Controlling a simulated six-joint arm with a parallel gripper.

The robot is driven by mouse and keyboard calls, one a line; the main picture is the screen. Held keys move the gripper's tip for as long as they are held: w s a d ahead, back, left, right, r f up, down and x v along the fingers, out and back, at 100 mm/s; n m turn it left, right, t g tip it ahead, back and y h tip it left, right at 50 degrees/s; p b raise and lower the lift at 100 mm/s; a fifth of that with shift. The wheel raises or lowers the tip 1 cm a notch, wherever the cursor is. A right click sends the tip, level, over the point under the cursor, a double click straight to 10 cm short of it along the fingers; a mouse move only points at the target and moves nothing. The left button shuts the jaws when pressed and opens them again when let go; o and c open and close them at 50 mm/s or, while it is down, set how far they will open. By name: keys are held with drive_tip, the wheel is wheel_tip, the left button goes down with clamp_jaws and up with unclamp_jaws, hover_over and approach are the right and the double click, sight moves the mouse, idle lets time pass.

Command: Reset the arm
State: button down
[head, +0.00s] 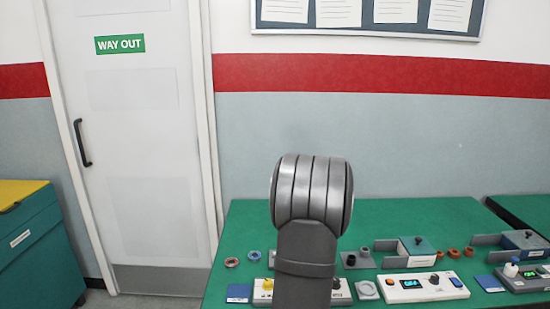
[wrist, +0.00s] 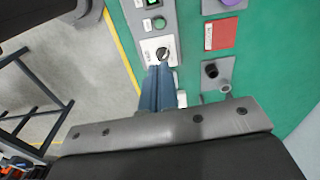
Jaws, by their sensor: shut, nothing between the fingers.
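My arm (head: 305,230) rises in the middle of the head view, in front of the bench, and hides part of it. My gripper is out of sight in the head view. In the wrist view my gripper (wrist: 159,70) shows two blue fingers pressed together with nothing between them. Their tips appear just beside a black knob (wrist: 162,54) on a light control panel (wrist: 150,35). I cannot tell whether they touch it.
The green bench (head: 245,222) holds a white control box (head: 423,287), a grey box (head: 525,278), fixtures and several small rings. In the wrist view a red card (wrist: 220,34) and a dark cylinder (wrist: 211,71) lie right of the panel. A teal cabinet (head: 38,250) stands left.

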drive_tip(key=shift+m, duration=0.3)
drive_tip(key=shift+a+f, duration=0.1)
drive_tip(key=shift+f, duration=2.65)
